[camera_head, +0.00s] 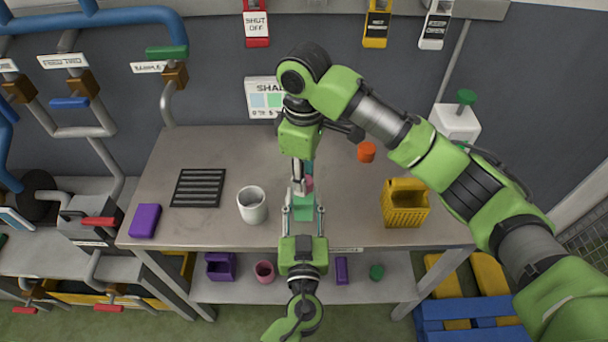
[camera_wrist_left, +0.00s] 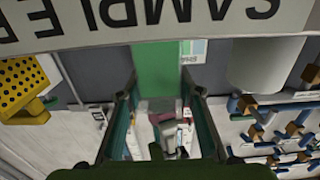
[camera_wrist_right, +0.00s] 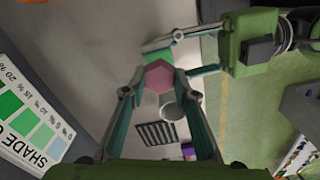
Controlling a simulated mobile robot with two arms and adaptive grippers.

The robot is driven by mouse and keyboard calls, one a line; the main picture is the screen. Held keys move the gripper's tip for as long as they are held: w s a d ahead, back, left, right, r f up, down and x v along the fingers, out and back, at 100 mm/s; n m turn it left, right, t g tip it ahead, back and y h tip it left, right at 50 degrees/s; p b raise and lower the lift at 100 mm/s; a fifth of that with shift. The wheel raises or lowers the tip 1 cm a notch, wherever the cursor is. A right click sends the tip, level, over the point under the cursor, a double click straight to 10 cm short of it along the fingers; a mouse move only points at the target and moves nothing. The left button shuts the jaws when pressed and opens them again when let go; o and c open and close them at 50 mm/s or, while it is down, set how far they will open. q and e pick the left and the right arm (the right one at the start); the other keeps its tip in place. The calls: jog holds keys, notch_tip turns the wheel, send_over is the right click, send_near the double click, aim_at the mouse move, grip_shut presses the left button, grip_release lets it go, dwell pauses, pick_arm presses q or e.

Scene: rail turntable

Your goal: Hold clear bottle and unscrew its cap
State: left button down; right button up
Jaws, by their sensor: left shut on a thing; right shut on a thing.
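The bottle (camera_head: 304,207) shows as a green body standing over the front middle of the table. It also shows in the left wrist view (camera_wrist_left: 160,68). My left gripper (camera_head: 303,217) reaches in from the front and is shut on the bottle body, one finger on each side. A pink cap (camera_head: 309,184) sits at the bottle's top; in the right wrist view it is a six-sided pink shape (camera_wrist_right: 159,76). My right gripper (camera_head: 304,181) comes down from above and is shut on the cap. Whether the cap's thread is loose cannot be seen.
A white mug (camera_head: 252,207) stands close left of the bottle. A black grate (camera_head: 198,188) and purple box (camera_head: 145,220) lie further left. A yellow basket (camera_head: 405,205) and orange piece (camera_head: 366,152) are at right. A shade chart (camera_head: 262,98) stands behind.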

jog(key=n, duration=0.3)
jog(key=shift+n, duration=0.4)
jog(key=n, duration=0.4)
jog(key=shift+n, duration=1)
jog(key=n, duration=0.3)
jog(key=shift+n, duration=1.5)
